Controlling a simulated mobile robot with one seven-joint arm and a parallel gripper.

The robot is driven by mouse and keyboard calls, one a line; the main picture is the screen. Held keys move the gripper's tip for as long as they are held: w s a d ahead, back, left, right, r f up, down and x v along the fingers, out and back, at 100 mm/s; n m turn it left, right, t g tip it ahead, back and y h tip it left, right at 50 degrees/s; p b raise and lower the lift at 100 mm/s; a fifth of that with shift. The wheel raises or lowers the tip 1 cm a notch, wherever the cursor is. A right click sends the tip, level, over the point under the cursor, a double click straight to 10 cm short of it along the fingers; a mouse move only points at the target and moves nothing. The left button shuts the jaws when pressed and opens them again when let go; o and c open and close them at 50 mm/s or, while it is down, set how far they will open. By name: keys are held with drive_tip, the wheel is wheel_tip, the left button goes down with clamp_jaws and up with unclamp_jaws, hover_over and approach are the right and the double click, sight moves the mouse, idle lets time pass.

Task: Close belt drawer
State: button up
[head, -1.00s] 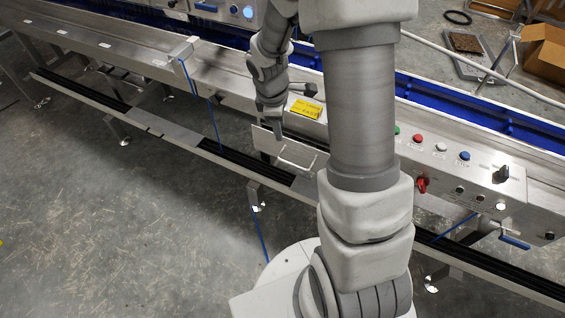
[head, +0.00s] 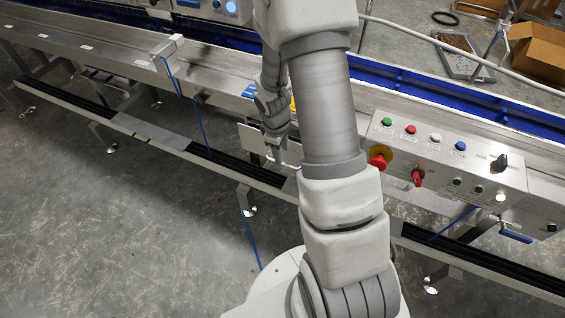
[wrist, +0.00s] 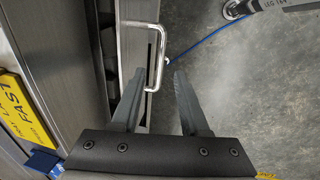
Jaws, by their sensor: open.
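The belt drawer (head: 252,138) is a pale metal panel on the near side of the conveyor, partly hidden behind my arm in the head view. In the wrist view its metal U-shaped handle (wrist: 155,32) shows at the top centre. A dark gap lies between the machine's side and the handle's panel, so the drawer appears pulled out. My gripper (wrist: 160,74) is open, with its two dark fingers apart at the lower end of the handle. The left finger looks close to the handle; contact cannot be told. In the head view my gripper (head: 277,155) is low beside the drawer.
A control panel (head: 450,165) with coloured buttons and a red knob (head: 417,177) projects to the right. A yellow label (wrist: 25,110) is on the machine's side. A rail (head: 165,143) runs low along the front, with a thin blue cord (head: 249,240). Floor in front is clear.

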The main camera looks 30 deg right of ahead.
sight(283, 164)
drive_tip(key=f, duration=0.3)
drive_tip(key=f+b, duration=0.1)
drive_tip(key=f, duration=0.1)
drive_tip(key=shift+w+d, duration=0.3)
drive_tip(key=shift+d, duration=0.1)
clamp_jaws()
idle(1.0)
